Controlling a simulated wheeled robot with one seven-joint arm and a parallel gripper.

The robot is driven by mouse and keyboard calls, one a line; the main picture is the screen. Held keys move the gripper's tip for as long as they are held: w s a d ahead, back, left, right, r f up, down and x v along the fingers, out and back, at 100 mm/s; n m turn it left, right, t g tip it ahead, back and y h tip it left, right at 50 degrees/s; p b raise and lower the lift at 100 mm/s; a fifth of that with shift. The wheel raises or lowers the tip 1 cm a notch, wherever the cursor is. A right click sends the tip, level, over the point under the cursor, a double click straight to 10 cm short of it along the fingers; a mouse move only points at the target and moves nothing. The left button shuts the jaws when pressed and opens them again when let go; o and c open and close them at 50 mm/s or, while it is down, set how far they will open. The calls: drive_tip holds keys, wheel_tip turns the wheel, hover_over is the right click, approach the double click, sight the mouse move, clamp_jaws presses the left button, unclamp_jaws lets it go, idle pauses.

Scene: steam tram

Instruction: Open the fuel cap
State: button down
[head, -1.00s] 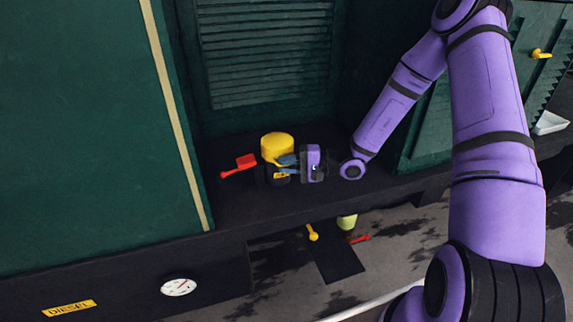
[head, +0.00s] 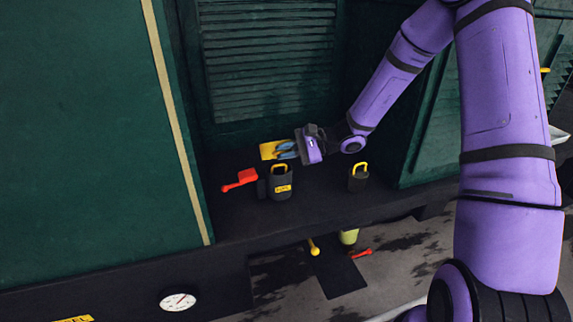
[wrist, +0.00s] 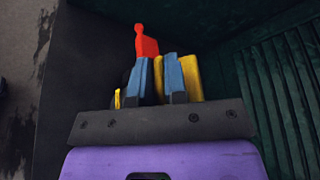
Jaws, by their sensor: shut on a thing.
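The yellow fuel cap (head: 268,150) is tipped up behind the dark filler neck (head: 281,190), which bears a small yellow label and a yellow loop on top. My gripper (head: 287,150) reaches in from the right with blue fingers shut on part of the cap. In the wrist view, a yellow strip shows between the blue fingers (wrist: 159,82), and the broad yellow cap (wrist: 191,78) stands just right of them. The inside of the neck cannot be made out.
A red lever (head: 240,180) is left of the neck. A dark block with a yellow loop (head: 358,178) stands on the ledge to the right. A louvred green panel (head: 268,60) rises close behind. A gauge (head: 178,301) is below the ledge.

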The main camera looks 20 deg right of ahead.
drive_tip(key=w+r+m+g, duration=0.1)
drive_tip(key=w+r, duration=0.1)
drive_tip(key=w+r+m+g, duration=0.1)
drive_tip(key=w+r+m, duration=0.1)
drive_tip(key=w, duration=0.1)
drive_tip(key=shift+r+m+h, duration=0.1)
drive_tip(key=shift+m+h, duration=0.2)
drive_tip(key=shift+h, duration=0.1)
drive_tip(key=w+m+g, duration=0.1)
drive_tip(key=w, duration=0.1)
drive_tip(key=w+r+m+g, duration=0.1)
drive_tip(key=w+m, duration=0.1)
drive_tip(key=w, duration=0.1)
drive_tip(key=shift+w+r+g, duration=0.1)
drive_tip(key=shift+w+g, duration=0.2)
drive_tip(key=shift+g, duration=0.1)
drive_tip(key=shift+w+m, duration=0.35)
drive_tip(key=shift+m, duration=0.05)
drive_tip(key=shift+w, duration=0.95)
drive_tip(key=shift+d, duration=0.1)
drive_tip(key=c, duration=1.2)
unclamp_jaws()
drive_tip(key=v, duration=1)
drive_tip(key=shift+w+d+r, duration=0.15)
drive_tip(key=shift+d+r, duration=0.05)
drive_tip(key=shift+d, duration=0.1)
